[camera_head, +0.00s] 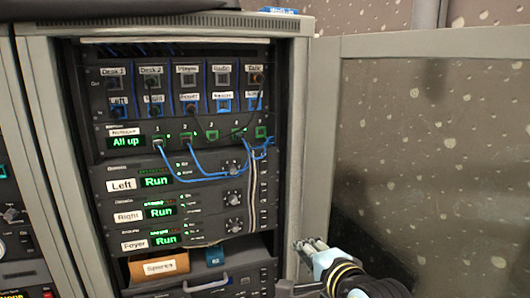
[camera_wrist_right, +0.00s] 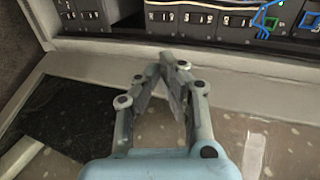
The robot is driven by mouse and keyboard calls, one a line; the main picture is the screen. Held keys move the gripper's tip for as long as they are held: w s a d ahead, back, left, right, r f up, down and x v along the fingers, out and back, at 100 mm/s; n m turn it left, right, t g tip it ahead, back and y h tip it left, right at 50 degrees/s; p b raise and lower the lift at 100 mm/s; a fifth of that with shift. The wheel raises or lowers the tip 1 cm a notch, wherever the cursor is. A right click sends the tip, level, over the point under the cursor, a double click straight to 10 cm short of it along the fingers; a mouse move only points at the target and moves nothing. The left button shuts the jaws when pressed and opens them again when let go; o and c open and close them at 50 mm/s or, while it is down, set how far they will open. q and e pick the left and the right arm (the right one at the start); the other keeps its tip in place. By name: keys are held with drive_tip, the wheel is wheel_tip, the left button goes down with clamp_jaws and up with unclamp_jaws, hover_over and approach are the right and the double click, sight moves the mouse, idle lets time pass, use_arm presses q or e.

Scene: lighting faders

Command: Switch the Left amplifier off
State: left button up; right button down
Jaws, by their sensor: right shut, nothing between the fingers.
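The Left amplifier (camera_head: 193,180) is a dark rack unit with a white "Left" label, a green display reading "Run" and a round knob (camera_head: 232,169) at its right side. Blue cables hang partly across its front. The Right and Foyer amplifiers sit below it, both also reading "Run". My right gripper (camera_head: 310,246) is at the rack's right front edge, low and right of the Left amplifier, touching nothing that I can make out. In the right wrist view my right gripper (camera_wrist_right: 168,66) has its fingertips together and empty. My left gripper is not in view.
The rack frame's right post (camera_head: 297,150) stands between my gripper and the units. A grey-framed dark panel (camera_head: 430,150) stands to the right. An orange "Spares" box (camera_head: 159,267) sits on a shelf below the amplifiers. Blue cables (camera_head: 205,175) loop from the patch panel above.

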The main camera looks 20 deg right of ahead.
sight(264, 166)
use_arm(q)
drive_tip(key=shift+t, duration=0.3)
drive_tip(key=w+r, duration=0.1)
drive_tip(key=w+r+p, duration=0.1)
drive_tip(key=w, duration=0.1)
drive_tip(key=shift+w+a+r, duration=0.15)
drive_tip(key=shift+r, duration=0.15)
use_arm(e)
drive_tip(key=w+r+t, duration=0.2)
drive_tip(key=w+r, duration=0.5)
drive_tip(key=r, duration=0.4)
drive_tip(key=shift+w+a+r, duration=0.3)
drive_tip(key=shift+a, duration=0.05)
drive_tip(key=shift+w, duration=0.1)
